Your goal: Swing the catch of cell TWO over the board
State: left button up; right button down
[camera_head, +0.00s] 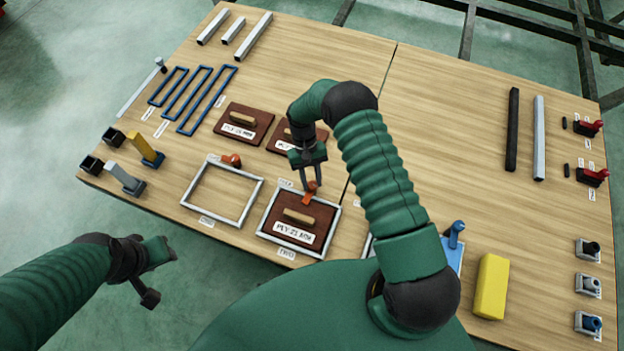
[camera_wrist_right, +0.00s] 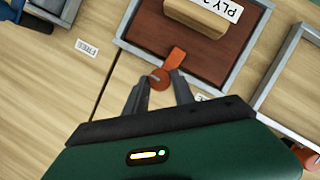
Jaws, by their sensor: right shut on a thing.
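The cell TWO frame (camera_head: 262,227) is a grey square with a dark brown board (camera_head: 328,211) inside, marked PLY 21 MM, with a wooden handle. Its orange catch (camera_head: 308,197) sits at the far edge. In the wrist view the catch (camera_wrist_right: 175,58) runs from its round pivot across the frame rail, its tip at or over the board's edge. My right gripper (camera_head: 311,184) is shut on the catch near the pivot; in the wrist view its fingers (camera_wrist_right: 160,85) flank it. My left gripper (camera_head: 162,276) is open and empty, off the table's near left edge.
An empty grey frame (camera_head: 185,189) with its own orange catch (camera_head: 232,160) lies to the left. Two brown boards with handles, one (camera_head: 244,122) clearly visible, lie behind. A yellow block (camera_head: 490,287) and blue stand (camera_head: 453,243) are right of my arm. The middle right tabletop is clear.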

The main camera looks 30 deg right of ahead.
jog(key=shift+s+a+n, duration=0.1)
jog(key=shift+n, duration=0.6)
jog(key=c, duration=1.1)
grip_release()
jog(key=p+v, duration=0.1)
jog(key=v, duration=0.4)
jog(key=p+v, duration=0.1)
jog(key=v, duration=0.5)
jog(key=a+v, duration=0.1)
jog(key=v, duration=0.4)
jog(key=shift+w+d+r+p, duration=0.25)
jog(key=shift+w+r+p, duration=0.05)
jog(key=shift+p, duration=0.1)
